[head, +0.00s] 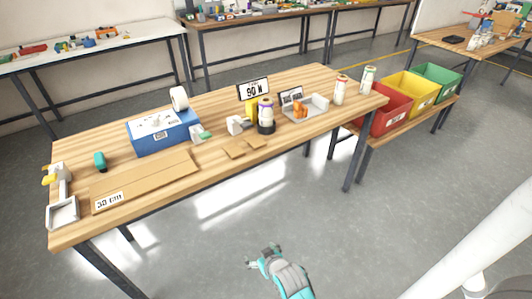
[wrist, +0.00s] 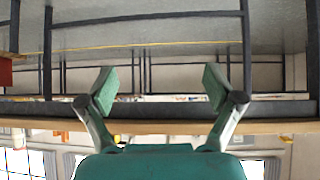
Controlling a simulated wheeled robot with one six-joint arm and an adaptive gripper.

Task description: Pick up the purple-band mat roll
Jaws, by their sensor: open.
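The purple-band mat roll (head: 265,104) is a pale upright roll with a purple band near its top. It stands toward the right half of the wooden table, in or on a dark round base (head: 267,128). My gripper (head: 263,255) is teal and grey, low in the head view, out in front of the table and well apart from the roll. In the wrist view my gripper (wrist: 160,88) has its two fingers spread wide with nothing between them. I cannot make out the roll in the wrist view, which shows a table edge and table legs.
A red bin (head: 388,108) stands right. The floor before the table is clear.

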